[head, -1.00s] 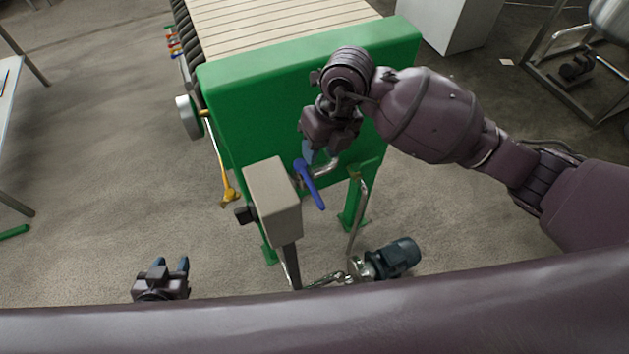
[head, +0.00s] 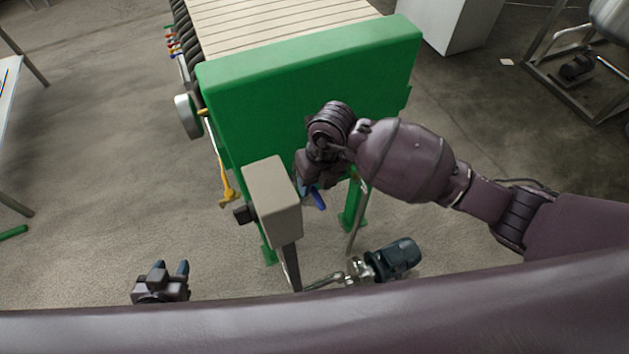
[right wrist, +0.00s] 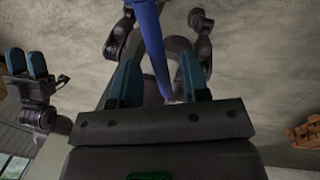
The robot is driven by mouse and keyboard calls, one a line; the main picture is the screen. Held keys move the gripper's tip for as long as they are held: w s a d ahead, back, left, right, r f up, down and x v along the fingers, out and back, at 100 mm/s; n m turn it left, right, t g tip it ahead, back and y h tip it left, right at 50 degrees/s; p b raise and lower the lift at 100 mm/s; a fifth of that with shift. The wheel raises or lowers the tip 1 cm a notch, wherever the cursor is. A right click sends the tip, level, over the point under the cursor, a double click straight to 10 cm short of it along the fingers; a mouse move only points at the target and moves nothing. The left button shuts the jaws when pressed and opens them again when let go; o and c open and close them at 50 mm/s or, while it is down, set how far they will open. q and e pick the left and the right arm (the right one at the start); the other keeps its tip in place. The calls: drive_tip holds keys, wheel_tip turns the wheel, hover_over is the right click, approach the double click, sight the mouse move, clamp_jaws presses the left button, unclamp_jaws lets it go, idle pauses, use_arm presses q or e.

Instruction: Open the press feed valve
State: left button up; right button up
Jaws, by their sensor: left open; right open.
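The press feed valve shows as a blue lever handle (head: 318,199) at the front of the green press frame (head: 300,110), mostly hidden behind my right gripper in the head view. My right gripper (head: 307,187) is open at the lever. In the right wrist view the blue lever (right wrist: 152,42) runs between the two teal fingers of my right gripper (right wrist: 158,80), with a gap visible on each side. My left gripper (head: 171,268) is open and empty, low at the left of the head view. It also shows in the right wrist view (right wrist: 28,64).
A beige box (head: 272,200) on a post stands just left of the lever. A yellow-handled valve (head: 228,190) is further left. A motor pump (head: 394,259) sits on the floor in front. Open floor lies left of the press.

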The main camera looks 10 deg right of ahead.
use_arm(q)
drive_tip(key=shift+w, duration=0.15)
use_arm(e)
drive_tip(key=shift+f, duration=0.15)
clamp_jaws()
use_arm(q)
drive_tip(key=shift+s+f, duration=0.15)
drive_tip(key=shift+s, duration=0.15)
use_arm(e)
drive_tip(key=shift+a, duration=0.1)
